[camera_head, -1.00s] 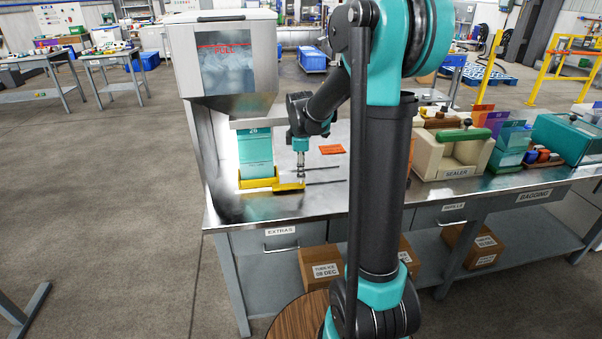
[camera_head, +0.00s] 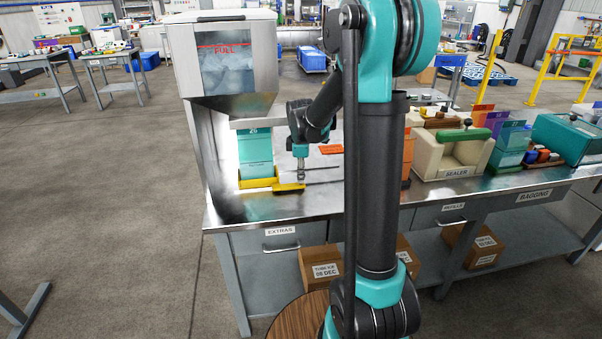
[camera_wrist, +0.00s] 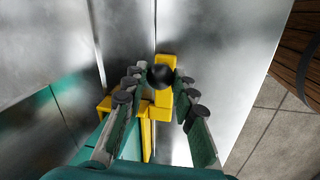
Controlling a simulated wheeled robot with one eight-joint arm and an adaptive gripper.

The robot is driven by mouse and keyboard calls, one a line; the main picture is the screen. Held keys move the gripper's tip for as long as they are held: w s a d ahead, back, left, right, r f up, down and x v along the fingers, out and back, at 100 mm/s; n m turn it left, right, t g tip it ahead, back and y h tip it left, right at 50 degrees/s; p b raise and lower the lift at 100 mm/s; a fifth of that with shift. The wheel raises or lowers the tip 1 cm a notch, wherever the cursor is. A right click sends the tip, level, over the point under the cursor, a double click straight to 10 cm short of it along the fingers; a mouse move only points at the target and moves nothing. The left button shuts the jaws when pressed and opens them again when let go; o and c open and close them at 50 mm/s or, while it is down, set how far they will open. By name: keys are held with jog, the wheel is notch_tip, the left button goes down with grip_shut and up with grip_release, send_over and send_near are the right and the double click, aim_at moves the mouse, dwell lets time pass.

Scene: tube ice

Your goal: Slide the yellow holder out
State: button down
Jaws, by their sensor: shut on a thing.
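The yellow holder (camera_head: 258,184) sits on the metal bench below the ice hopper, with a flat yellow handle (camera_head: 290,187) reaching right. A tall teal bag (camera_head: 255,155) marked 26 stands upright in it. My gripper (camera_head: 301,180) points down over the handle's outer end. In the wrist view, the gripper's fingers (camera_wrist: 161,76) are closed around a round black knob (camera_wrist: 160,77) that stands on the yellow handle (camera_wrist: 163,112). The teal bag shows at lower left there, partly hidden by the fingers.
The steel hopper (camera_head: 223,60) stands over the bag, with its side wall to the left. An orange card (camera_head: 331,149) lies behind my gripper. The sealer (camera_head: 455,155) is farther right. The bench front (camera_head: 300,212) is bare.

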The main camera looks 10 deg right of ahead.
jog(key=shift+d, duration=0.15)
jog(key=d, duration=1.9)
jog(key=shift+d, duration=0.1)
jog(key=c, duration=1.2)
grip_release()
jog(key=r, duration=0.4)
jog(key=s+r, duration=0.1)
jog(key=r, duration=0.3)
jog(key=s+r, duration=0.1)
jog(key=r, duration=0.3)
jog(key=shift+s+a, duration=0.15)
jog(key=shift+a, duration=0.05)
jog(key=shift+f, duration=0.1)
